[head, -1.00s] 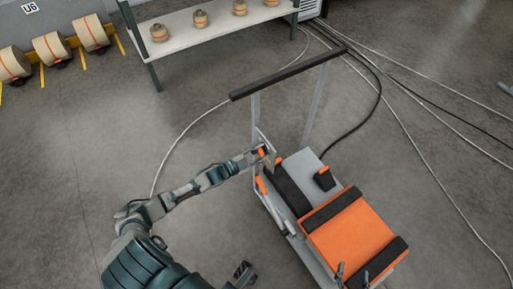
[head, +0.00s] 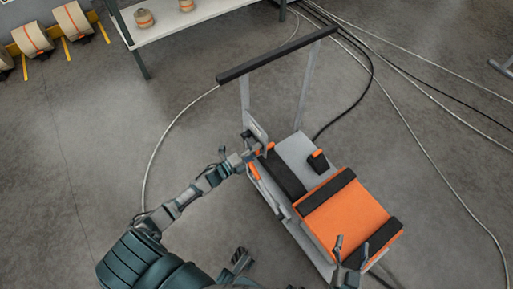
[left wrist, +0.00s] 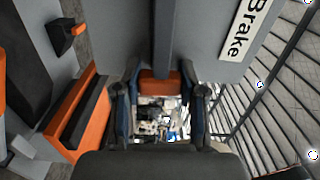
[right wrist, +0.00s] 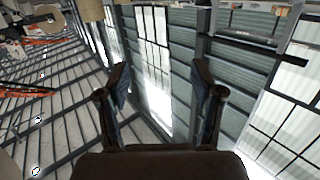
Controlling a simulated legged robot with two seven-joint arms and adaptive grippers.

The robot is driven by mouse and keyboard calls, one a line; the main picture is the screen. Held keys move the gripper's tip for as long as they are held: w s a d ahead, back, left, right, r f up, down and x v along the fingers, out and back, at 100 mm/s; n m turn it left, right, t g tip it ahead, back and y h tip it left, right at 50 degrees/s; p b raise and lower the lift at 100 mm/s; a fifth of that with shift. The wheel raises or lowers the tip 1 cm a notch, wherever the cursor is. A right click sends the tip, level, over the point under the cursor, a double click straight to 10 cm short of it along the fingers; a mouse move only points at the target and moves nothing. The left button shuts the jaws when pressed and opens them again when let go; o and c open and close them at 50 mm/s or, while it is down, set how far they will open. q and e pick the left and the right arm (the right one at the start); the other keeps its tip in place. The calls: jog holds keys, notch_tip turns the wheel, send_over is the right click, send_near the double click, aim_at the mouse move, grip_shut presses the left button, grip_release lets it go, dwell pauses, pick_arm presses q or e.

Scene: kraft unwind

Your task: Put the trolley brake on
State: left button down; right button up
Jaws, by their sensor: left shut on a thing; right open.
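The trolley (head: 296,152) is grey with a black push bar (head: 277,54) and stands in the middle of the head view. Its grey plate with a "Brake" label (left wrist: 242,30) shows in the left wrist view. A grey lever (left wrist: 164,40) with an orange grip (left wrist: 160,84) runs down in front of that plate. My left gripper (head: 252,156) is at the trolley's left side, below the push bar; its fingers (left wrist: 160,105) are shut on the orange grip. My right gripper (head: 351,247) is open and empty near the trolley's front end; its spread fingers (right wrist: 160,90) show nothing between them.
An orange case with black bands (head: 349,220) lies on the trolley, with a small black and orange block (head: 318,161) behind it. Cables (head: 425,148) cross the floor on the right. A shelf table (head: 190,18) and kraft rolls (head: 33,38) stand at the back left.

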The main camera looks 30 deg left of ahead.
pick_arm(q)
jog(key=shift+s+d+f+m, duration=0.2)
jog(key=shift+f+m, duration=0.3)
jog(key=shift+f, duration=0.1)
jog(key=c, duration=0.6)
grip_release()
jog(key=shift+w, duration=0.1)
jog(key=shift+c, duration=0.2)
jog(key=shift+r, duration=0.15)
jog(key=shift+a, duration=0.15)
jog(key=v, duration=1.1)
jog(key=shift+s, duration=0.4)
jog(key=shift+a, duration=0.1)
